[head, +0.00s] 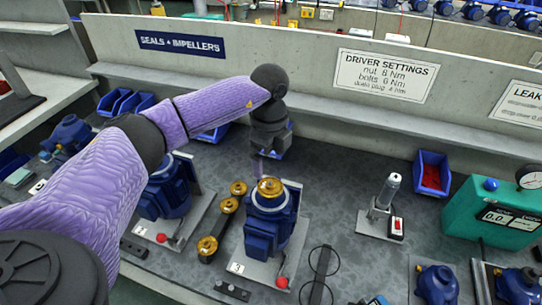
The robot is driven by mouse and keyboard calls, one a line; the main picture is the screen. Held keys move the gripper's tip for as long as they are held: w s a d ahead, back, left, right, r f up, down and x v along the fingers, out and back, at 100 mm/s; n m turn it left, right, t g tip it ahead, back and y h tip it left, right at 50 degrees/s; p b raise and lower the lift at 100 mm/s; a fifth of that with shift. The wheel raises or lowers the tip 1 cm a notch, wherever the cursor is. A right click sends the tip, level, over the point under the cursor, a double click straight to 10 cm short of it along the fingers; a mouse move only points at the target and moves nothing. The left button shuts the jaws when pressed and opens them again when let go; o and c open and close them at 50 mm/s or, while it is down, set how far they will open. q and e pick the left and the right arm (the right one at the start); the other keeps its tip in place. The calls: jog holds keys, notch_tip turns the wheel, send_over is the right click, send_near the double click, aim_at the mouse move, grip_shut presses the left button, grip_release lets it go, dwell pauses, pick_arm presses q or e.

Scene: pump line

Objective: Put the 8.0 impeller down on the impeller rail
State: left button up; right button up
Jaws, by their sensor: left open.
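My left gripper (264,168) points down, open, just above a brass impeller (269,187) on top of a blue pump (270,225). Whether the fingers touch this impeller cannot be told. To the left of that pump, a dark bar that looks like the impeller rail (221,227) carries brass impellers at its far end (238,188), just below that (229,205) and at its near end (207,246). The bar is clear between the lower two. No size mark is legible, so I cannot tell which impeller is the 8.0. My right gripper is out of view.
Another blue pump (166,192) stands left of the rail. A driver in its stand (383,204), a blue bin (432,173) and a green gauge box (492,218) are on the right. A round-framed dark tool (320,275) lies in front.

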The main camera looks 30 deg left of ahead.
aim_at(270, 184)
pick_arm(q)
jog(key=shift+d+f+b, duration=0.15)
jog(key=shift+f+b, duration=1.95)
jog(key=shift+f, duration=0.4)
jog(key=shift+p, duration=0.3)
jog(key=shift+f, duration=0.1)
jog(key=shift+f+b, duration=0.3)
jog(key=shift+f, duration=0.65)
